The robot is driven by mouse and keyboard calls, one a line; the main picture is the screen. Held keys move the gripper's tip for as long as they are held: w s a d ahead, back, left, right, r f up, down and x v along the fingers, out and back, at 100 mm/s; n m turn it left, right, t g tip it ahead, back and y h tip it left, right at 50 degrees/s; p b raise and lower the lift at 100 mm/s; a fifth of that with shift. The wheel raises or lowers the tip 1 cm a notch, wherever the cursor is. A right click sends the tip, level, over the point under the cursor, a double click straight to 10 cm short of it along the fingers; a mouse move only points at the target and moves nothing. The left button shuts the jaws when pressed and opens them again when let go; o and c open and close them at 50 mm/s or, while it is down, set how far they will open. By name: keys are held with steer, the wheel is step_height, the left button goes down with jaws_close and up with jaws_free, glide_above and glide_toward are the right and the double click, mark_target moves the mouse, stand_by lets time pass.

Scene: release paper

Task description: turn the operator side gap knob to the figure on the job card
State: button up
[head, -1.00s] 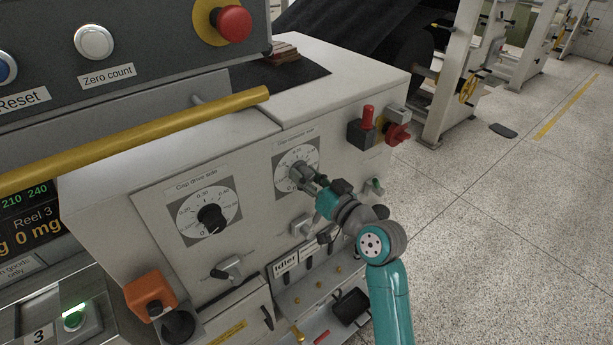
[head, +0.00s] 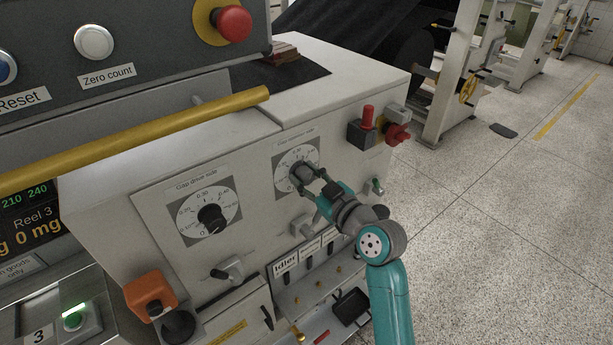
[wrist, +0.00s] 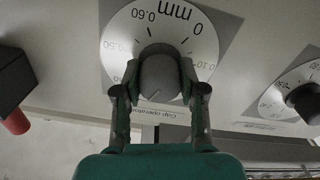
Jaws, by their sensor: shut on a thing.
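The operator side gap knob (head: 303,172) is a grey round knob on a white dial (head: 284,164) at the upper right of the panel. The wrist view shows the same knob (wrist: 160,76), with the dial figures upside down. My gripper (head: 311,180) reaches it from the lower right. In the wrist view my gripper (wrist: 160,90) has one finger on each side of the knob and is shut on it. A thin line shows on the knob's face, slanting towards the lower left there. Fingers and knob hide part of the scale. I cannot make out a job card.
The drive side gap knob (head: 211,218) is black on a similar dial to the left. A lever switch (head: 228,270) sits below it. A red-handled switch (head: 368,118) stands out to the upper right. A yellow rail (head: 140,137) crosses the upper left.

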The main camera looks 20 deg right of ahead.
stand_by(0.4)
steer(key=o, duration=1.1)
steer(key=shift+o, duration=0.2)
steer(key=shift+s+d, duration=0.1)
steer(key=v, duration=1.1)
steer(key=shift+s+d, duration=0.15)
steer(key=shift+s, duration=0.2)
steer(key=s+f+m+g+h, duration=0.1)
steer(key=s+f+m+h, duration=0.55)
steer(key=s+f, duration=0.95)
steer(key=s+m, duration=0.1)
steer(key=s, duration=2.2)
steer(key=shift+g, duration=0.4)
